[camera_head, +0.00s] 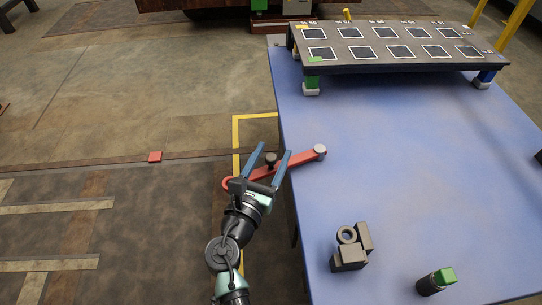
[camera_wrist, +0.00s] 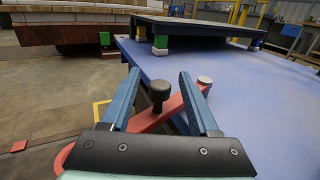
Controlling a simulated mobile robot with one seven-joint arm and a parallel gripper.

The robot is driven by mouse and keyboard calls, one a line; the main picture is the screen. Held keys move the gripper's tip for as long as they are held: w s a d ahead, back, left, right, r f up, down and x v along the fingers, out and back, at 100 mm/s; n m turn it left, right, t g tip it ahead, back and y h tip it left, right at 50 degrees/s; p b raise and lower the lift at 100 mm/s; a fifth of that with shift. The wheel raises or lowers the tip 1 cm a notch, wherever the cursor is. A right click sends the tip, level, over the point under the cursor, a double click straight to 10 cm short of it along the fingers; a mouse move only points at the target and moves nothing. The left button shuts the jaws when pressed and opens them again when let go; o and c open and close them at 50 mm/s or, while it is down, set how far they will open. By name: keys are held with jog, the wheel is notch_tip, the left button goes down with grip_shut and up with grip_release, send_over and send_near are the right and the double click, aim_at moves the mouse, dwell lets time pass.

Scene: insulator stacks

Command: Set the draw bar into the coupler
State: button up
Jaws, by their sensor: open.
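A red bar (camera_head: 302,160) lies at the left edge of the blue table and juts out past it. It has a grey round cap (camera_head: 320,151) at its table end, a dark knob (camera_head: 270,159) along it and a red rounded end by my gripper. My gripper (camera_head: 273,149) is open, its two blue fingers on either side of the knob; the wrist view shows the knob (camera_wrist: 159,92) between them, apart from both. A dark grey block piece with a ring (camera_head: 349,257) stands on the table's near part. I cannot tell which piece is the draw bar or the coupler.
A dark cylinder with a green end (camera_head: 430,284) lies at the near right of the blue table (camera_head: 400,180). A raised dark panel with marked squares (camera_head: 420,64) stands at the back on coloured legs. The table's middle is clear. A red square (camera_head: 155,157) lies on the floor.

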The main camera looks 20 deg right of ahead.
grip_shut()
dwell(1.3)
